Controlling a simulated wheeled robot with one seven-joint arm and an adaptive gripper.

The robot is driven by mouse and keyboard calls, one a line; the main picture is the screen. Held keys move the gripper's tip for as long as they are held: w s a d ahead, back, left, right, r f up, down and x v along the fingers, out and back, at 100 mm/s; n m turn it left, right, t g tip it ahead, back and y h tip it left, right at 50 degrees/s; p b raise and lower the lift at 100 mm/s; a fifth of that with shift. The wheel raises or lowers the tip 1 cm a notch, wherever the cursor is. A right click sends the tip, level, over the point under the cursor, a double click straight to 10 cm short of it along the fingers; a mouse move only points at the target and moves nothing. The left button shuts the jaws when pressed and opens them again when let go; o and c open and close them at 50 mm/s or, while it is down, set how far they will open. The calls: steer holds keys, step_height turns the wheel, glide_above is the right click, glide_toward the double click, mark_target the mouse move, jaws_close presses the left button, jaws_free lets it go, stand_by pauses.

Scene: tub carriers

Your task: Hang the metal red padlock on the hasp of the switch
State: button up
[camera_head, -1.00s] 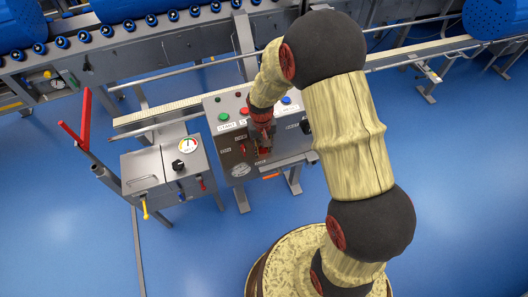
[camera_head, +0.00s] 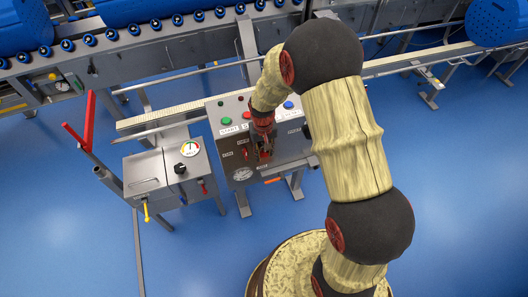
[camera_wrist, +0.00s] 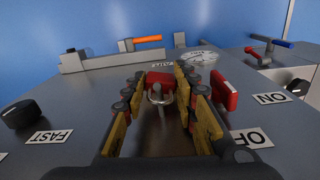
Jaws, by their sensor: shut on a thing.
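My gripper (camera_wrist: 159,105) is shut on the metal red padlock (camera_wrist: 160,78), which sits between the fingertips with its bright shackle toward the wrist camera. In the head view my gripper (camera_head: 263,150) is low over the grey control panel (camera_head: 232,160), and the padlock is hard to make out. A red switch lever (camera_wrist: 224,91) stands beside the fingers on the right in the wrist view, near the ON and OFF labels. I cannot make out the hasp. I cannot tell whether the padlock touches the panel.
A black knob (camera_wrist: 21,114) sticks up at the wrist view's left. An orange-handled part (camera_wrist: 147,39) lies beyond the panel edge. Blue floor is open in front.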

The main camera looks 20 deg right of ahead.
steer(key=o, duration=1.3)
steer(key=shift+w, duration=0.15)
steer(key=shift+c, duration=0.2)
steer(key=shift+w+r, duration=0.15)
steer(key=shift+r, duration=0.3)
steer(key=r, duration=1.1)
steer(key=shift+s+a, duration=0.1)
steer(key=shift+s, duration=0.25)
